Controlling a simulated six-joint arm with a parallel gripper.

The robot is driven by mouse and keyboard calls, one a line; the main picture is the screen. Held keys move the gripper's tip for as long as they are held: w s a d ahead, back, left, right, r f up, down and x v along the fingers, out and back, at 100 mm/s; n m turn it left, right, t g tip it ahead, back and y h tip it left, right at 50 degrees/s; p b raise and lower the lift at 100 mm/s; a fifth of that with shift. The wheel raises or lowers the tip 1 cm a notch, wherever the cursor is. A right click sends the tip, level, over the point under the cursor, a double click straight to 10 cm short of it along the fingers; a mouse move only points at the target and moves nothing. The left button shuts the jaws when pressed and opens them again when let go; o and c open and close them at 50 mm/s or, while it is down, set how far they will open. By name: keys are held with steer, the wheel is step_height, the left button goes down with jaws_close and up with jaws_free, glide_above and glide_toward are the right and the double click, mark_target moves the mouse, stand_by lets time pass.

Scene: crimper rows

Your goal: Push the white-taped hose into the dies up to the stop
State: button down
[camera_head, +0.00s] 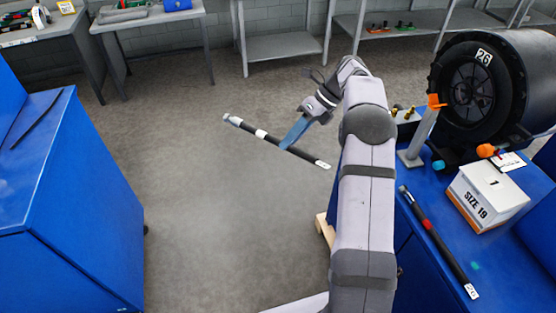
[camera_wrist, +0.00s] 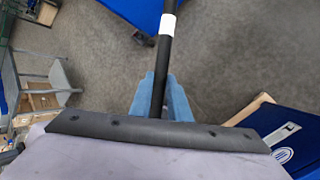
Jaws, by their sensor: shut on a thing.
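The white-taped hose (camera_head: 272,139) is black, with a white tape band and a silvery fitting at its far left end. A white label marks its near right end. My gripper (camera_head: 290,140) is shut on the hose between the band and the labelled end, holding it in the air above the floor. In the wrist view the hose (camera_wrist: 160,75) runs upward between the blue fingers (camera_wrist: 160,100), with the white band above them. A black round machine (camera_head: 475,88), marked 26, stands at the right, well apart from the hose. I cannot make out its dies clearly.
A red-taped hose (camera_head: 438,240) lies on the blue bench (camera_head: 480,265) beside a white SIZE 19 box (camera_head: 487,195). A grey post with an orange top (camera_head: 420,135) stands before the machine. A blue cabinet (camera_head: 70,200) is at the left. Open floor lies between.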

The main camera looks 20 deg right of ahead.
steer(key=d+r+m+t+h+p, duration=0.25)
steer(key=d+r+m+t, duration=0.7)
steer(key=d+m, duration=0.6)
steer(key=s+d+r+m+h, duration=0.2)
steer(key=d+r+m+h, duration=0.1)
steer(key=d+m+h, duration=0.2)
steer(key=s+d+r+m+t+h, duration=0.1)
steer(key=s+d+r+m+h, duration=0.2)
steer(key=d+m+h, duration=0.2)
steer(key=shift+s+d+m+p, duration=0.2)
steer(key=shift+d+m+p, duration=0.2)
steer(key=shift+d+m, duration=0.6)
steer(key=shift+d+r+n, duration=0.1)
steer(key=shift+d+n, duration=0.15)
steer(key=shift+a, duration=0.2)
steer(key=d+f+b, duration=0.1)
steer(key=d+f, duration=0.5)
steer(key=d, duration=0.2)
steer(key=shift+d, duration=0.15)
